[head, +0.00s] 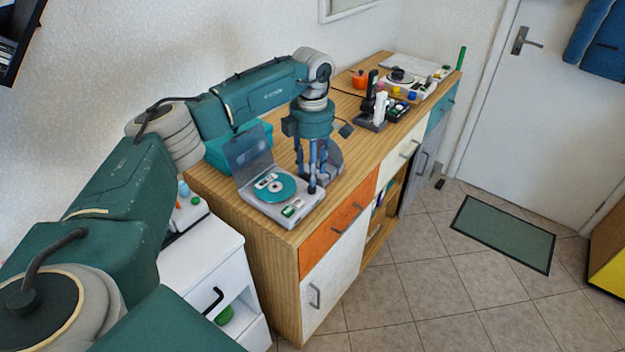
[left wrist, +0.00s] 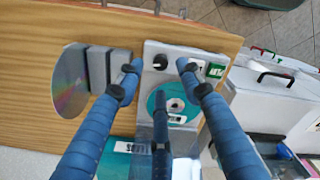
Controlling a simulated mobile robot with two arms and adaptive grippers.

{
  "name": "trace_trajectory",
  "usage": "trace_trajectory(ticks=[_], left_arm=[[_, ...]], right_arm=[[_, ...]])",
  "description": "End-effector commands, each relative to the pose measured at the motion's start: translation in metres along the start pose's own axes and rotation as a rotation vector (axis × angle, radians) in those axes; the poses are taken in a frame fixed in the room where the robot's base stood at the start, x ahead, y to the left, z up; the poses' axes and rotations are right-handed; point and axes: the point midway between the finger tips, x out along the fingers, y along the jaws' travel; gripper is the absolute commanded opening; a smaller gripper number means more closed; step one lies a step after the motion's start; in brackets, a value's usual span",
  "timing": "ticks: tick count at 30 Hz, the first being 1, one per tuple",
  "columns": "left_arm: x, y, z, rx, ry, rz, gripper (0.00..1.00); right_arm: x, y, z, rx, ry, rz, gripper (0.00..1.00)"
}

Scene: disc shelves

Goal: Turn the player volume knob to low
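The player (head: 262,205) is a pale box with its clear lid (head: 249,155) raised, near the close end of the wooden cabinet. A teal disc (head: 272,187) lies in it. In the left wrist view the player (left wrist: 185,55) has a black round volume knob (left wrist: 160,62) beside a green display (left wrist: 215,70). My left gripper (head: 312,180) points down over the player's right side. Its blue fingers are open, with two tips on either side of the knob, apart from it in the left wrist view (left wrist: 159,72). A third finger partly hides the disc. My right gripper is out of view.
A silver disc (left wrist: 69,82) stands in a grey holder (left wrist: 98,68) close beside the player. A teal box (head: 222,152) is behind it. A white drawer unit (head: 200,250) stands at the left. Several small items crowd the cabinet's far end.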

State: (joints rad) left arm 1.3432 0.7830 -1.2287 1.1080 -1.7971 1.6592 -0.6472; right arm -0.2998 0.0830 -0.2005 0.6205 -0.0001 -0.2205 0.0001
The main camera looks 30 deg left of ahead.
Motion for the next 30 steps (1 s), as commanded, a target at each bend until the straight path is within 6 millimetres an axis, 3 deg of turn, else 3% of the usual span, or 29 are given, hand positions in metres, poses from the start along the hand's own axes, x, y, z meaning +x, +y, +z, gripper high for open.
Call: trace_trajectory(ticks=[3,9,20,25,30], left_arm=[[0.021,-0.001,0.000,0.001,0.002,-0.004,0.37],[0.043,0.000,0.001,0.001,0.000,-0.001,0.37],[0.048,0.000,0.001,0.001,-0.002,0.000,0.37],[0.048,0.000,0.001,0.001,-0.002,0.000,0.03],[0.048,0.000,0.002,0.000,-0.003,0.000,0.00]], right_arm=[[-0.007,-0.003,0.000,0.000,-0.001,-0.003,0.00],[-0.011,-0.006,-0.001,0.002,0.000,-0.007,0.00],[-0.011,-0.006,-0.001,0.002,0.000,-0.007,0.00],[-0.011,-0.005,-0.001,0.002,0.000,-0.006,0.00],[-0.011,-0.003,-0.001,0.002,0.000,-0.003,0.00]])
